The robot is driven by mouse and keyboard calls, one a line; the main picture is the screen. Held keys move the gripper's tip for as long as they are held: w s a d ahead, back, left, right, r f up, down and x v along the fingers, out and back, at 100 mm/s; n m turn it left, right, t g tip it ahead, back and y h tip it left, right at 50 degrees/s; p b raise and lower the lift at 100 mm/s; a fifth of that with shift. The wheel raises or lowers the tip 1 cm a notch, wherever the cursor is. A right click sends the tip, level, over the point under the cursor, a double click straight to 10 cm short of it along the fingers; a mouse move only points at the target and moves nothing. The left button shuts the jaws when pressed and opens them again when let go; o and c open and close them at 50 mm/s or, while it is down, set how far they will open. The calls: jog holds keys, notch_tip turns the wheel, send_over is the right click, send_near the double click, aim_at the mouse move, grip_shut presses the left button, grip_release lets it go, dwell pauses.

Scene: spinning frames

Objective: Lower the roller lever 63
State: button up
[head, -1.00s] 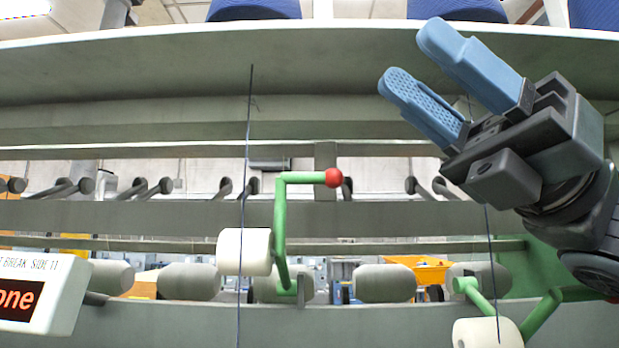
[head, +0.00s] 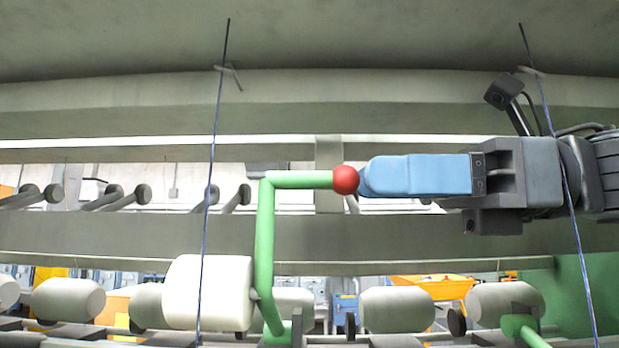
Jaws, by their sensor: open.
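The roller lever is a bent green bar (head: 264,235) with a red ball knob (head: 345,179) at the end of its upper arm. The lever stands raised, its upper arm level and pointing right. A white roller (head: 208,292) sits on its left side. My gripper (head: 368,177) comes in level from the right, blue fingertips at the red knob's right side. The fingers overlap in this view, so their gap is hidden. I cannot tell whether they touch the knob. No number shows on the lever.
Dark threads hang in front, one at the left (head: 211,170) and one at the right (head: 556,150), which crosses my arm. A grey rail (head: 130,237) runs behind the lever. Grey rollers (head: 397,309) line the lower part. Another green lever (head: 522,328) is at lower right.

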aim_at(276, 181)
jog(key=a+p, duration=0.1)
jog(key=a, duration=0.6)
jog(key=shift+w+p, duration=0.1)
jog(key=shift+p, duration=0.3)
grip_shut()
